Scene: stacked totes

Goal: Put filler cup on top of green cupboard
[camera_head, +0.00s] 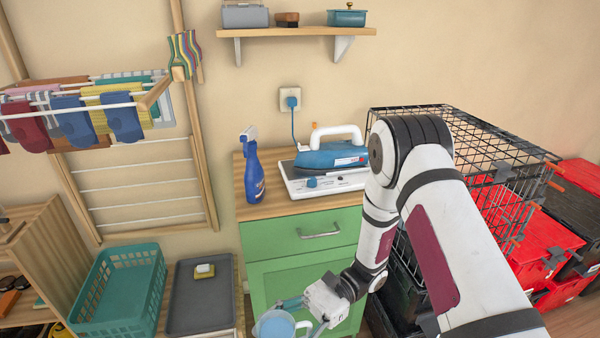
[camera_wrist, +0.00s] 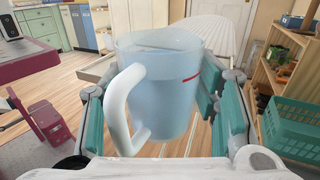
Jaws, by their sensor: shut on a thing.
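The filler cup (camera_wrist: 165,90) is a translucent pale blue jug with a white handle and a red mark. My gripper (camera_wrist: 160,110) is shut on it, with teal pads on both sides of the cup in the wrist view. In the head view the cup (camera_head: 274,325) shows at the bottom edge, partly cut off, in my gripper (camera_head: 293,314). The cup is held in front of the green cupboard (camera_head: 300,249), below the level of its wooden top. On that top stand a blue spray bottle (camera_head: 251,170) and a blue iron (camera_head: 330,157) on a white base.
The front left strip of the cupboard top is bare. A teal basket (camera_head: 119,290) and a dark tray (camera_head: 201,300) with a sponge lie to the left. A black wire crate (camera_head: 470,130) and red totes (camera_head: 530,250) stand to the right. A shelf (camera_head: 295,31) hangs above.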

